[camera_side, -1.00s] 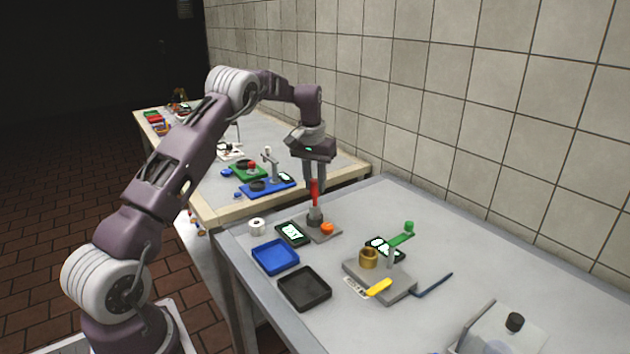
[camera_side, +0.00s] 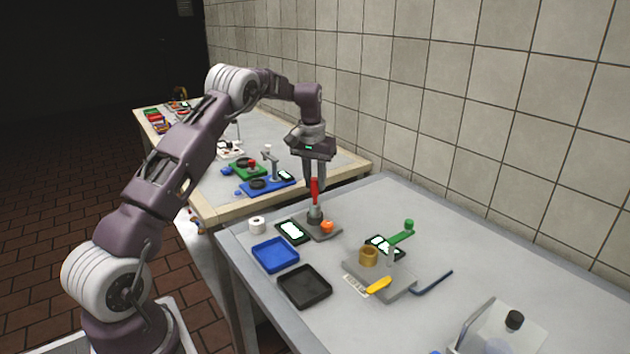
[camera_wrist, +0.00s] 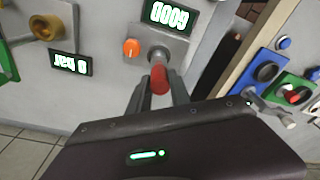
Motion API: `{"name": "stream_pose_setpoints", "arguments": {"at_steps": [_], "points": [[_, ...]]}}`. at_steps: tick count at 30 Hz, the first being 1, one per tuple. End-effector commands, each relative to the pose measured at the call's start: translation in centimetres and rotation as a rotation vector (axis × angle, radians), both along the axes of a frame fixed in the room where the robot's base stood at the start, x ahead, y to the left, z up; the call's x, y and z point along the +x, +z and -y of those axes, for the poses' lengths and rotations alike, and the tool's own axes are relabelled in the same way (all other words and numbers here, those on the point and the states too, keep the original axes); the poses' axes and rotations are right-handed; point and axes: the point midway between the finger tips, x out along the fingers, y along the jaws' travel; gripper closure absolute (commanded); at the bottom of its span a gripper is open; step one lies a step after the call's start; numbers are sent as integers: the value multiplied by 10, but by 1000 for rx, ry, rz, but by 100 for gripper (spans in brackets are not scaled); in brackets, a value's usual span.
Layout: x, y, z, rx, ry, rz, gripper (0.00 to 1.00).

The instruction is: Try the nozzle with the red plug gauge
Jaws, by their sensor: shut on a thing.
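The red plug gauge (camera_side: 314,190) is upright between the fingers of my gripper (camera_side: 315,184), which is shut on it. Its lower end meets the grey nozzle (camera_side: 315,214) on a small grey stand (camera_side: 325,235); how deep it sits I cannot tell. In the wrist view the red gauge (camera_wrist: 160,82) shows between the two fingers, in line with the grey nozzle piece (camera_wrist: 158,53). The display (camera_side: 292,232) beside the stand is lit; in the wrist view this display (camera_wrist: 168,17) reads GOOD, upside down.
An orange knob (camera_side: 327,227) is beside the nozzle. A blue tray (camera_side: 275,255) and a black tray (camera_side: 304,287) lie empty in front.

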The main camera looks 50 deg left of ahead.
Motion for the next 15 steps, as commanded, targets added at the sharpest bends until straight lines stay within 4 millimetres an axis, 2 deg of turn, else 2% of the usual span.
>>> {"name": "stream_pose_setpoints", "arguments": {"at_steps": [5,15], "points": [[0,1,0,0,0,1,100],[1,22,0,1,0,3,100]]}}
